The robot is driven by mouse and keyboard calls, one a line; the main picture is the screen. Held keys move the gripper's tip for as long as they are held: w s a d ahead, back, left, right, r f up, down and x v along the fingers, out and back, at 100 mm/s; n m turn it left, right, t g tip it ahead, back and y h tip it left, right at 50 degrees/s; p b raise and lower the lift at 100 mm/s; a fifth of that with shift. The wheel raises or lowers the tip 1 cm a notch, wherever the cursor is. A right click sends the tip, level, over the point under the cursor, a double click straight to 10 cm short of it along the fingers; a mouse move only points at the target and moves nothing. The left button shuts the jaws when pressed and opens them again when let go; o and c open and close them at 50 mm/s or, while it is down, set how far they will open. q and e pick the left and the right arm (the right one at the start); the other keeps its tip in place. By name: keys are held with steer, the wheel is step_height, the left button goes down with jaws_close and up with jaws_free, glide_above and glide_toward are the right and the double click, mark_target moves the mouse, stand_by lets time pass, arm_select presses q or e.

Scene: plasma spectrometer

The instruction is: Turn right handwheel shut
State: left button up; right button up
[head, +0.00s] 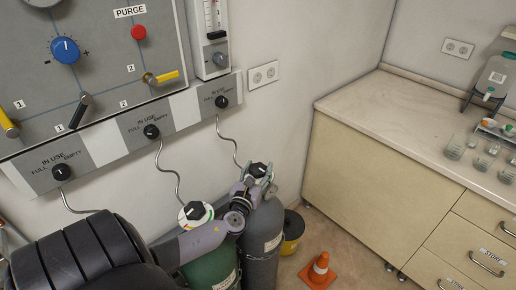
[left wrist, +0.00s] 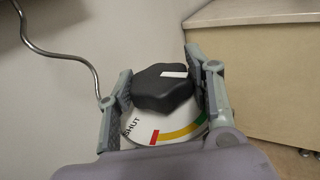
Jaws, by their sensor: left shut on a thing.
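The right handwheel is a black lobed knob (head: 259,169) on top of the grey gas cylinder (head: 262,232). In the left wrist view the knob (left wrist: 163,90) shows a white mark on its upper right side. It sits above a white dial (left wrist: 140,138) with the word SHUT at lower left and red, yellow and green bands. My left gripper (head: 262,178) reaches over the cylinder and is shut on this knob, one finger on each side (left wrist: 164,92). Part of the dial is hidden by the knob and fingers. My right gripper is not in view.
A green cylinder (head: 208,268) with its own black handwheel (head: 194,210) stands left, under my arm. A control panel (head: 95,60) with knobs and coiled tubes is on the wall. A yellow bin (head: 291,232), an orange cone (head: 319,270) and a cabinet (head: 385,180) stand right.

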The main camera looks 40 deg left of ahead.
arm_select(q)
steer(key=o, duration=1.2)
steer(key=v, duration=1.2)
